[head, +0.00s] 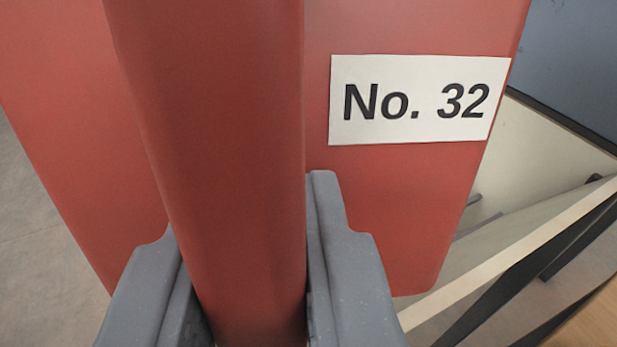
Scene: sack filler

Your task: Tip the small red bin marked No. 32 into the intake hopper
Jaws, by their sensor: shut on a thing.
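The red bin (412,215) fills most of the head view, close to the camera. A white label (420,99) reading "No. 32" is on its face, right of a thick red upright handle (215,150). My gripper (248,250) has its grey fingers on both sides of the handle's lower part and is shut on it. The bin's top is out of the frame, so I cannot see what is in it. What may be the intake hopper (530,165), a pale sloping-walled opening with a light rim, shows partly behind the bin at the right.
Dark struts (540,265) run below the light rim at lower right. A blue-grey panel (575,65) with a dark lower edge stands at upper right. A wooden surface (590,325) shows in the lower right corner. Bare grey floor (40,240) lies at the left.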

